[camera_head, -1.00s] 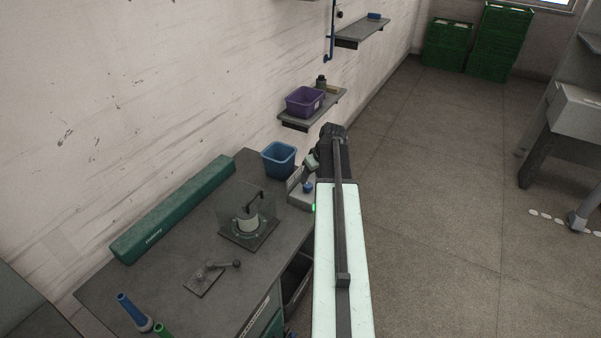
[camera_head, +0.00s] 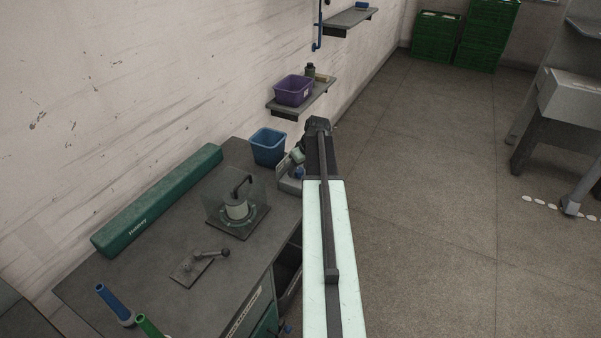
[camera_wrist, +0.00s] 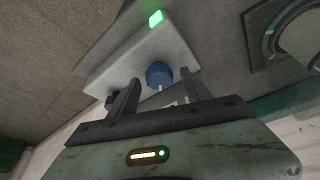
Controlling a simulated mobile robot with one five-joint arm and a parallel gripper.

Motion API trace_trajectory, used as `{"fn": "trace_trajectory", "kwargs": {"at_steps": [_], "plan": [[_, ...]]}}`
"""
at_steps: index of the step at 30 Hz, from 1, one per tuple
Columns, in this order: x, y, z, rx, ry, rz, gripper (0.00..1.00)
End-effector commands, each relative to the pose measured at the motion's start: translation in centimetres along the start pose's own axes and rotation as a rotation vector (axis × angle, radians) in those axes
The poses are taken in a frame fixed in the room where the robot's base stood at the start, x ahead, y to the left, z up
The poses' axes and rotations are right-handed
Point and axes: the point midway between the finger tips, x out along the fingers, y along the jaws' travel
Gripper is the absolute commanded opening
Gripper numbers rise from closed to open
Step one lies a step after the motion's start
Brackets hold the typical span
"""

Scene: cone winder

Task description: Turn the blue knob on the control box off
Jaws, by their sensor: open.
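The control box (camera_wrist: 140,62) is pale and sits at the right end of the workbench. It is also in the head view (camera_head: 288,186), partly hidden by my arm. Its blue knob (camera_wrist: 158,74) is round, with a pale mark on the side toward me; a bit of the knob shows in the head view (camera_head: 298,173). A green lamp (camera_wrist: 156,19) on the box is lit. My gripper (camera_wrist: 159,80) is open and empty, its fingers on either side of the knob in the picture. I cannot tell whether they reach around it or touch it.
A blue bin (camera_head: 268,148) stands on the bench just behind the box. A clear-guarded device (camera_head: 237,210) and a lever plate (camera_head: 197,266) are to the left. A wall shelf (camera_head: 302,101) with a purple bin (camera_head: 294,90) is beyond. Open floor lies right.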

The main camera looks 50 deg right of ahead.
Motion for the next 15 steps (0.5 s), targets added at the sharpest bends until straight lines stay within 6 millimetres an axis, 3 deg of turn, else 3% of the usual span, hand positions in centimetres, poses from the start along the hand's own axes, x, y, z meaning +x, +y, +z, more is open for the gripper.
{"fn": "trace_trajectory", "kwargs": {"at_steps": [2, 8, 15], "plan": [[-0.11, 0.02, -0.02, 0.0, 0.0, 0.0, 0.57], [-0.12, 0.05, 0.01, 0.001, 0.0, 0.0, 0.01], [-0.17, 0.31, 0.15, -0.007, 0.0, -0.003, 0.0]]}}
